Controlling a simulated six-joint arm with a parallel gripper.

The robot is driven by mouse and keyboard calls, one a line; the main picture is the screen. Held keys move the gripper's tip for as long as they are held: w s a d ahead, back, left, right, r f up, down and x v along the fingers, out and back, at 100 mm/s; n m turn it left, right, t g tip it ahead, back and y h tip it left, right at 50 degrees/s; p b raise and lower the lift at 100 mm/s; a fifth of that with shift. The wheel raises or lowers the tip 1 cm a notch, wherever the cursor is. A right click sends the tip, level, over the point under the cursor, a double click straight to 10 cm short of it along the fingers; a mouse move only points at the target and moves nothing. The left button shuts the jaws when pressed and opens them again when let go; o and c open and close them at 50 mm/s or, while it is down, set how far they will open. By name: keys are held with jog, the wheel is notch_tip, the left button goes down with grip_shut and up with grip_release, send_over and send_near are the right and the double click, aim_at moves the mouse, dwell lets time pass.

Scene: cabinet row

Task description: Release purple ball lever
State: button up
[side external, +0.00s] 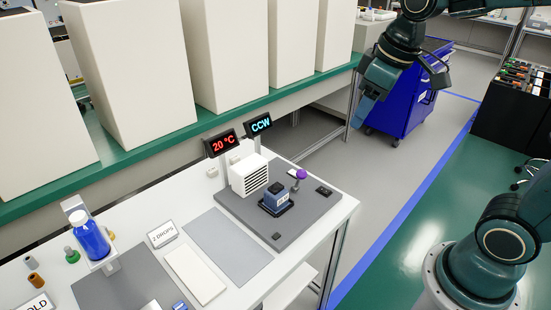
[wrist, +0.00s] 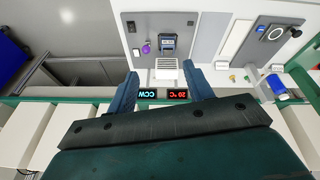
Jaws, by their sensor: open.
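The purple ball (side external: 301,173) tops a short lever at the right side of a grey base plate (side external: 238,217) on the white table. It stands beside a small blue-grey device (side external: 277,199). In the wrist view the purple ball (wrist: 146,48) is left of the device (wrist: 167,44). My gripper (side external: 372,105) is up in the air, well away from the ball, to its upper right in the side view. In the wrist view my gripper's two fingers (wrist: 163,82) are wide apart, with nothing between them.
A white vented box (side external: 248,174) stands behind the device, with "20 °C" (side external: 221,144) and "CCW" (side external: 259,125) displays. A blue bottle (side external: 89,238) stands at the left. A green-edged shelf with large white boxes (side external: 222,55) runs behind. A blue cart (side external: 405,100) stands beyond my gripper.

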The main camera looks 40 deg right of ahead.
jog(key=w+d+f+n+g, duration=0.25)
jog(key=w+f, duration=0.35)
jog(key=w, duration=0.5)
jog(key=n+g, duration=0.1)
jog(key=n, duration=0.1)
send_over(299, 179)
jog(key=d, duration=0.2)
notch_tip(299, 179, down, 9)
jog(key=shift+w+a+r, duration=0.1)
jog(key=shift+a, duration=0.1)
notch_tip(299, 179, down, 14)
jog(key=shift+a+r, duration=0.1)
jog(key=shift+r, duration=0.05)
grip_shut()
